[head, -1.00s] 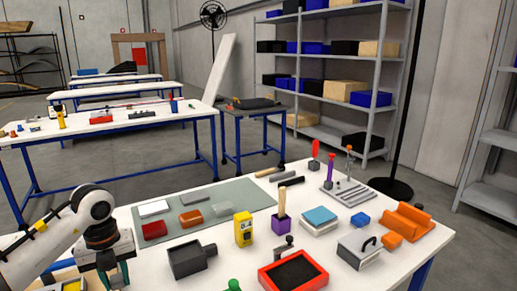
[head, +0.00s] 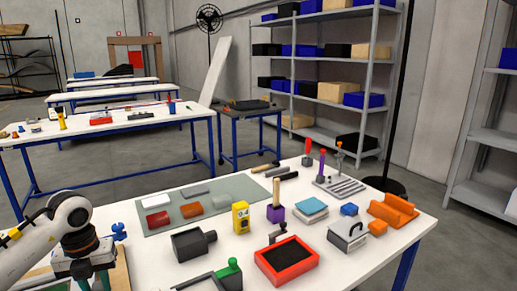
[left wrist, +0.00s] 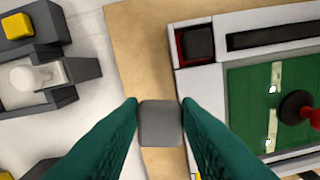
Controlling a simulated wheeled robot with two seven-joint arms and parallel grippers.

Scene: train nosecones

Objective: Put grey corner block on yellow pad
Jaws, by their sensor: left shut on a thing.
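My left gripper (left wrist: 160,106) is shut on a small grey block (left wrist: 160,124), held between its green fingers in the left wrist view. The block is over a tan board edge, beside a white-framed green panel. A yellow pad (left wrist: 17,26) sits on a dark grey fixture at the upper left of that view, apart from the block. Another yellow patch (left wrist: 7,176) shows at the lower left corner. In the head view my left gripper (head: 94,284) is at the bottom left, its fingertips cut off by the frame and the block hidden. My right gripper is not in view.
The white-framed green panel (left wrist: 250,100) has a red-and-black knob (left wrist: 299,108) and a dark block (left wrist: 198,43) in a red-lined corner. In the head view, a blue clamp (head: 119,231), dark box (head: 190,245) and red tray (head: 262,265) stand right of the arm.

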